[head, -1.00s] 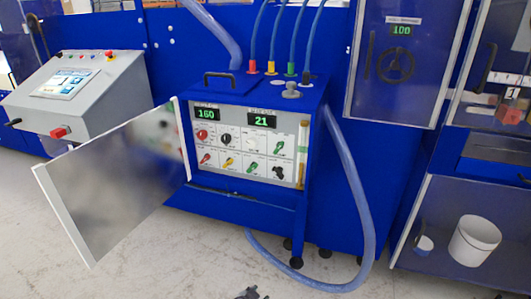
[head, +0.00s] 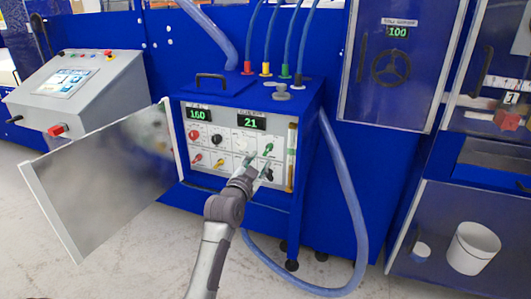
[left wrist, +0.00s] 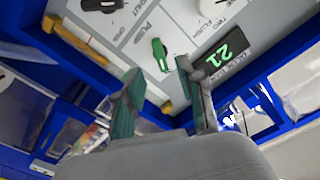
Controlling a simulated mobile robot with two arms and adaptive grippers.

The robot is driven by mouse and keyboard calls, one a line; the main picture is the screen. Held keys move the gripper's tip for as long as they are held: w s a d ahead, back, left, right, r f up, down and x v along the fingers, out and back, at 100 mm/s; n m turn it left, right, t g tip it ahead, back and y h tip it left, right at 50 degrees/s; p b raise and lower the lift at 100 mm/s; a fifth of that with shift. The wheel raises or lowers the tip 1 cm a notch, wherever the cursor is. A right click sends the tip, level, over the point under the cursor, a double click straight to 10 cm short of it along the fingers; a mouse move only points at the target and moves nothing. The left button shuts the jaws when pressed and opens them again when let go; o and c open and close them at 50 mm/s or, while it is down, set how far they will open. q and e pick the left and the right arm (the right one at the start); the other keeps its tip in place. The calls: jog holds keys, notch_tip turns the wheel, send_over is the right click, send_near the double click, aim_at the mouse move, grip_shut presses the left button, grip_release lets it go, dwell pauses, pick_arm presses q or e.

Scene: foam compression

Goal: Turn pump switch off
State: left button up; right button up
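The pump switch is a green knob (head: 268,149) on the white panel (head: 222,176) of the blue cabinet. In the left wrist view the green knob (left wrist: 160,54) is close, with the word PUMP printed beside it. My left gripper (head: 256,165) is in front of the panel's lower right part, just below the knob in the head view. In the left wrist view the left gripper (left wrist: 161,82) is open and empty, with the knob beyond the gap between its fingertips. I see no contact with the knob. My right gripper is not in view.
The cabinet door (head: 105,180) stands open to the left. A black switch (head: 268,174) sits below the green knob, and a yellowish tube (head: 291,157) runs up the panel's right edge. A thick blue hose (head: 350,200) hangs at the right of the cabinet.

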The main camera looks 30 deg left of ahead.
aim_at(267, 151)
pick_arm(q)
jog(key=x, duration=0.6)
grip_shut()
